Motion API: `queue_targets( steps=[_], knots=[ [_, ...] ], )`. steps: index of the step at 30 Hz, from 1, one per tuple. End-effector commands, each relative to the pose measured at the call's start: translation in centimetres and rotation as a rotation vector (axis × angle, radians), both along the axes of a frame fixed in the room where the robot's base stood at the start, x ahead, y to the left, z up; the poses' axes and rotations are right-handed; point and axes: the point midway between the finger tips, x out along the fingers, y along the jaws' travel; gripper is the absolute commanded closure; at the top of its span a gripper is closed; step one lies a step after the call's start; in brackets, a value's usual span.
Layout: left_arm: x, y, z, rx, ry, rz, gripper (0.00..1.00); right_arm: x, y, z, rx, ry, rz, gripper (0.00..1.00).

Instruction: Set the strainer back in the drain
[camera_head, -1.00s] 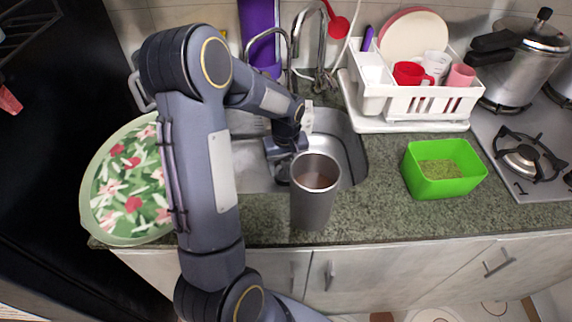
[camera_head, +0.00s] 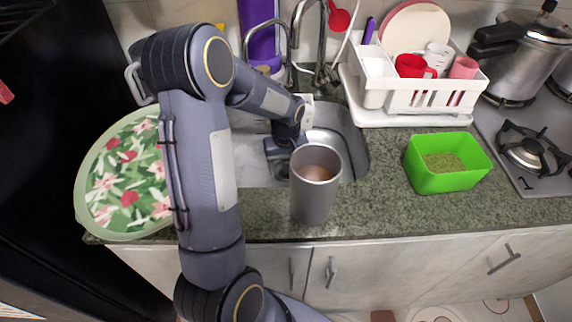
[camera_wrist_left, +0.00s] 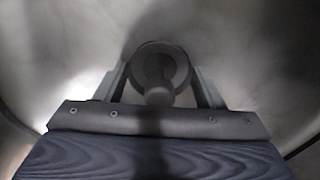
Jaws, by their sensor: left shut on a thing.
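The strainer (camera_wrist_left: 158,68) is a round grey metal piece with a knob, seen in the left wrist view. My left gripper (camera_wrist_left: 161,82) has a finger on each side of it and is shut on it. Around it is the smooth grey metal of the sink. In the head view the sink (camera_head: 250,165) is set in the counter. My left gripper (camera_head: 280,158) is low in the sink, partly behind a tall cup, and the strainer is hidden there. I cannot make out the drain opening, nor whether the strainer touches it. My right gripper is not in view.
A tall grey metal cup (camera_head: 312,200) stands at the sink's front edge, close to my left gripper. The tap (camera_head: 321,45) rises behind the sink. A floral plate (camera_head: 125,178) is at left; a green box (camera_head: 447,180) and white dish rack (camera_head: 425,112) are at right.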

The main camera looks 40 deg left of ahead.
Motion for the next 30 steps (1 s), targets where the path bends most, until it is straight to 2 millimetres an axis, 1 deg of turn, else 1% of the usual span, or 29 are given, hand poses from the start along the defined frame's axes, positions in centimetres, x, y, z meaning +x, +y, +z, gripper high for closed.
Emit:
queue_targets(
  steps=[2,3,8,16,19,27,30],
  knots=[
    [0.0,0.0,0.0,0.0,0.0,0.0,0.57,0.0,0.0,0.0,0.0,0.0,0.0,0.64],
    [0.0,0.0,0.0,0.0,0.0,0.0,0.34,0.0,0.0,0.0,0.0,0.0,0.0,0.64],
    [0.0,0.0,0.0,0.0,0.0,0.0,0.13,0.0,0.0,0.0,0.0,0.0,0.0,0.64],
    [0.0,0.0,0.1,0.0,0.0,0.0,0.12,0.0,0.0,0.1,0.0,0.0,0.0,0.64],
    [0.0,0.0,0.8,0.001,-0.001,0.0,0.12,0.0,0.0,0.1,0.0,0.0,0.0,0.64],
    [0.0,0.0,5.3,0.0,-0.004,-0.001,0.12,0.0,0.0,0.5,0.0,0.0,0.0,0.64],
    [0.0,0.0,6.7,0.001,-0.003,-0.001,0.12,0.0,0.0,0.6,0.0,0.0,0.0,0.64]
  ],
)
